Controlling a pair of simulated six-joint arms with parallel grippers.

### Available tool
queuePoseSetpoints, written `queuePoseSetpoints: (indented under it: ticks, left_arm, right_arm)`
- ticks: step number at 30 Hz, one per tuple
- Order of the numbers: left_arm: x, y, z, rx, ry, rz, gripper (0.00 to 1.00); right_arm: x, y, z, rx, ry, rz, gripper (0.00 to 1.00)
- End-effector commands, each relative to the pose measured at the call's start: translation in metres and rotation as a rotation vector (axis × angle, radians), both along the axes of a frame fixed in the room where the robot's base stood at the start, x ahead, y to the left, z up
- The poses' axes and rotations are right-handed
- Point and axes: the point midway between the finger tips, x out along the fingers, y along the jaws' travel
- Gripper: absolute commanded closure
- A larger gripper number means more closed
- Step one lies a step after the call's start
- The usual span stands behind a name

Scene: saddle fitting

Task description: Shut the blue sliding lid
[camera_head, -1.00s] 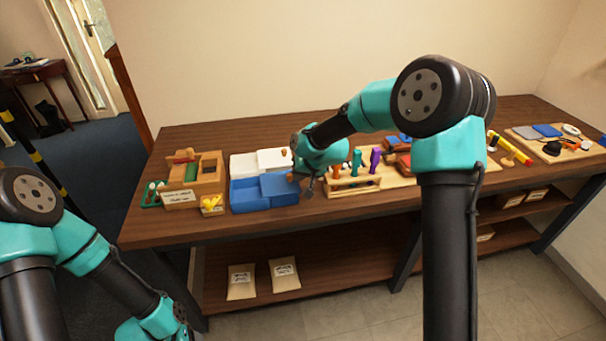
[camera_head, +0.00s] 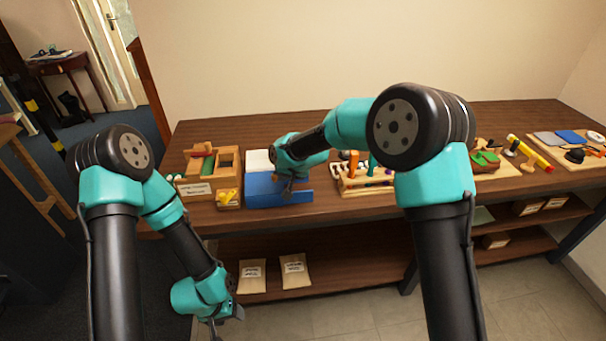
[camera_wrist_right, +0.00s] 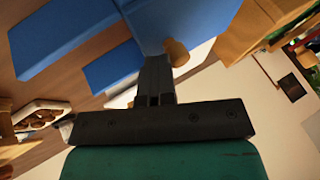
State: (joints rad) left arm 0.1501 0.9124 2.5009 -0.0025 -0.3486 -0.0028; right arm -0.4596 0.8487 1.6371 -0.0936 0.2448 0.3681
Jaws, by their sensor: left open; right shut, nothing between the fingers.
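The blue box (camera_head: 262,201) stands on the table with its blue sliding lid (camera_head: 261,184) on top, partly hidden by my right arm. In the right wrist view the lid (camera_wrist_right: 190,18) carries a small wooden knob (camera_wrist_right: 177,52). My right gripper (camera_head: 289,191) is shut and empty at the box. In the right wrist view its fingertips (camera_wrist_right: 155,65) are right beside the knob, and I cannot tell whether they touch it. How much of the box is uncovered is unclear. My left gripper (camera_head: 226,322) is open and empty, low in front of the table.
A white box (camera_head: 259,159) stands behind the blue one. A wooden holder (camera_head: 213,170) with a yellow-marked block (camera_head: 228,198) is to its left. A tool rack (camera_head: 363,186) is close on the right. Two paper packets (camera_head: 294,271) lie on the lower shelf.

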Motion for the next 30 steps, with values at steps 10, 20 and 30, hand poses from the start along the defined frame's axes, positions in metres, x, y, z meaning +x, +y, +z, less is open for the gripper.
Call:
queuePoseSetpoints:
  ticks: [10,20,30]
  left_arm:
    - [0.0,0.0,0.0,0.0,0.0,0.0,0.4]
    - [0.0,0.0,0.0,0.0,0.0,0.0,0.4]
    - [0.0,0.0,0.0,0.0,0.0,0.0,0.4]
  right_arm:
    - [-0.002,0.006,-0.001,0.001,0.0,0.005,1.0]
    - [-0.01,-0.003,0.018,0.001,-0.001,0.007,1.0]
    - [-0.029,-0.028,0.063,0.002,-0.002,0.01,1.0]
